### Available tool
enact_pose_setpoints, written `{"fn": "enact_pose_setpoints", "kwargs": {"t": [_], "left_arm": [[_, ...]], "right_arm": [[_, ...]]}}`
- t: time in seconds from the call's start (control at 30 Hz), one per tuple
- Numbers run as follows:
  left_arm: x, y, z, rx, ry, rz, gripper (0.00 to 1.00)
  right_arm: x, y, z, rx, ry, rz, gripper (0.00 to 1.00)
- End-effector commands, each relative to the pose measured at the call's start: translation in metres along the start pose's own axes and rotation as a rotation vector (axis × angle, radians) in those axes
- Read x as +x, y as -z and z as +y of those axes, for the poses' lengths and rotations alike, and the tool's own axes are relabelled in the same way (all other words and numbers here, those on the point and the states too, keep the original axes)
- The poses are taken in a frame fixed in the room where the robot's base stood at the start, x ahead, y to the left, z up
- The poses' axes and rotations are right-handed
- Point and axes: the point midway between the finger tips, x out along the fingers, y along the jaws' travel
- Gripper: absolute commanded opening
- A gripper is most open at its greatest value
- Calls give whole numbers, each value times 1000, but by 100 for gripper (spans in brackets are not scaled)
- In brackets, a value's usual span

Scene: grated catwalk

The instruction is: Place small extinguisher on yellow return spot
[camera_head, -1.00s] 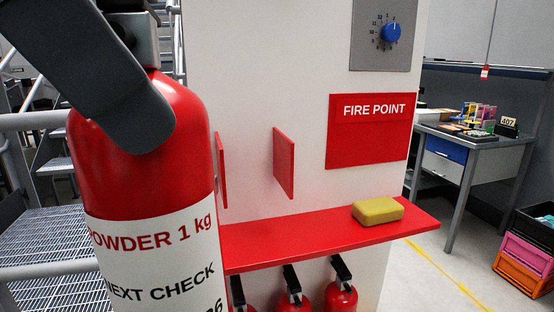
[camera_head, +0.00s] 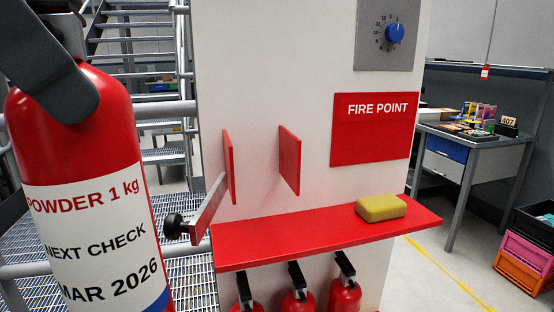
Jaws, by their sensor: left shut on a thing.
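A red extinguisher (camera_head: 92,150) with a white label reading "POWDER 1 kg" and "MAR 2026" fills the left side, close to the camera, nearly upright. Its base is cut off by the picture's bottom edge. My left gripper (camera_head: 57,62) is at its top, shut on it. The dark grey parts there overlap the neck, so the exact hold is hard to see. The extinguisher is left of and apart from the red shelf (camera_head: 300,240). I cannot make out a yellow return spot. My right gripper is not in view.
A yellow block (camera_head: 381,208) lies on the shelf's right part. Two red upright plates (camera_head: 290,160) and a black-knobbed red bar (camera_head: 173,222) stick out near the white panel. Several small extinguishers (camera_head: 342,296) are below the shelf. A railing and stairs (camera_head: 140,50) are behind.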

Motion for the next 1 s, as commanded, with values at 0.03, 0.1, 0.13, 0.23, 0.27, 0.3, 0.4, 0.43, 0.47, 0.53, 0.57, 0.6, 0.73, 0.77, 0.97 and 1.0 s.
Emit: {"fn": "enact_pose_setpoints", "kwargs": {"t": [0.03, 0.1, 0.13, 0.23, 0.27, 0.3, 0.4, 0.43, 0.47, 0.53, 0.57, 0.6, 0.73, 0.77, 0.97, 1.0], "left_arm": [[-6, 3, 9, -32, -17, -9, 0], [-9, 9, 18, -62, -36, -4, 0], [-10, 12, 22, -74, -44, -2, 0], [-14, 19, 32, -109, -66, 4, 0], [-15, 21, 34, -119, -72, 6, 0], [-16, 24, 37, -128, -78, 8, 0], [-18, 29, 44, -152, -93, 11, 0], [-19, 30, 46, -158, -96, 13, 0], [-19, 32, 47, -165, -100, 14, 0], [-21, 35, 50, -177, -108, 16, 0], [-21, 36, 52, -182, -111, 16, 0], [-22, 38, 54, -190, -116, 18, 0], [-18, 38, 56, -174, -103, 18, 0], [-18, 38, 57, -169, -101, 17, 0], [-12, 38, 61, -139, -82, 11, 0], [-10, 38, 62, -129, -76, 11, 0]], "right_arm": [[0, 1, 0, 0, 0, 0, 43], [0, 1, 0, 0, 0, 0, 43], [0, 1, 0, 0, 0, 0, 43], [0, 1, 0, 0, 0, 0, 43], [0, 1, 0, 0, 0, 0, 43], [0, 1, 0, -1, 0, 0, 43], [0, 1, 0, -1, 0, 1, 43], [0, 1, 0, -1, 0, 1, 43], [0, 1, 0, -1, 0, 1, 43], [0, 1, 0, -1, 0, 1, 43], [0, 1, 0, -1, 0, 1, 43], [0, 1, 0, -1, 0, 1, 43], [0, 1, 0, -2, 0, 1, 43], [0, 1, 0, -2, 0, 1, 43], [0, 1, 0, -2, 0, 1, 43], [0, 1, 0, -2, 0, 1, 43]]}}
